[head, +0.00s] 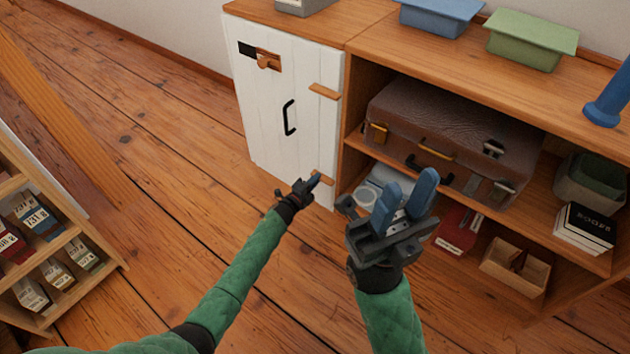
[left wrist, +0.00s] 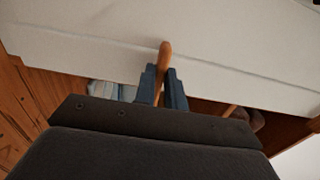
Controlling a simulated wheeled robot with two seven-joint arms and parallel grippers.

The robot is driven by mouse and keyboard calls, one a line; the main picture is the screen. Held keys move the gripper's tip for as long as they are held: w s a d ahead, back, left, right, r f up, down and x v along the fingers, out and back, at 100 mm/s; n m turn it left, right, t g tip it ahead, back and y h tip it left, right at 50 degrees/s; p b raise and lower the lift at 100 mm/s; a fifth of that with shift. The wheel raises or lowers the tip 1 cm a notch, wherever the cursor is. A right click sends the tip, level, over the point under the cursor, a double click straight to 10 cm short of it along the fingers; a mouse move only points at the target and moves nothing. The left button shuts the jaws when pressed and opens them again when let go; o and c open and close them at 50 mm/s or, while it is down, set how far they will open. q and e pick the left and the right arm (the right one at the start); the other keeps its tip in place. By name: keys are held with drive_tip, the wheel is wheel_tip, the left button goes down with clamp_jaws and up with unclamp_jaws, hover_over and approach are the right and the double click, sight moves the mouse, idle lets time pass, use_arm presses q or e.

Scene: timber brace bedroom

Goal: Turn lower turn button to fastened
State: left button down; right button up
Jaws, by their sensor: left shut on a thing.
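The lower turn button (head: 327,180) is a small wooden bar near the bottom right edge of the white cabinet door (head: 290,130). My left gripper (head: 314,181) is shut on it. In the left wrist view the button (left wrist: 165,55) stands between the blue fingers (left wrist: 164,88), its rounded end reaching past them. The fingers partly hide it, so I cannot tell its exact angle. The upper turn button (head: 324,91) lies roughly crosswise at the door's right edge. The door looks closed. My right gripper (head: 408,197) is open and empty, in front of the open shelves.
A black handle (head: 289,117) and a wooden latch (head: 266,61) are on the door. To the right, open shelves hold a brown suitcase (head: 450,130), a wooden box (head: 515,268) and books (head: 584,228). A bookcase (head: 75,238) stands at left. Floor between is clear.

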use_arm(q)
drive_tip(key=shift+w+a, duration=0.1)
drive_tip(key=c, duration=1.5)
unclamp_jaws()
drive_tip(key=shift+o, duration=0.2)
drive_tip(key=p+v, duration=0.1)
drive_tip(key=v, duration=0.6)
drive_tip(key=shift+s+a+p, duration=0.2)
drive_tip(key=shift+s+p, duration=0.15)
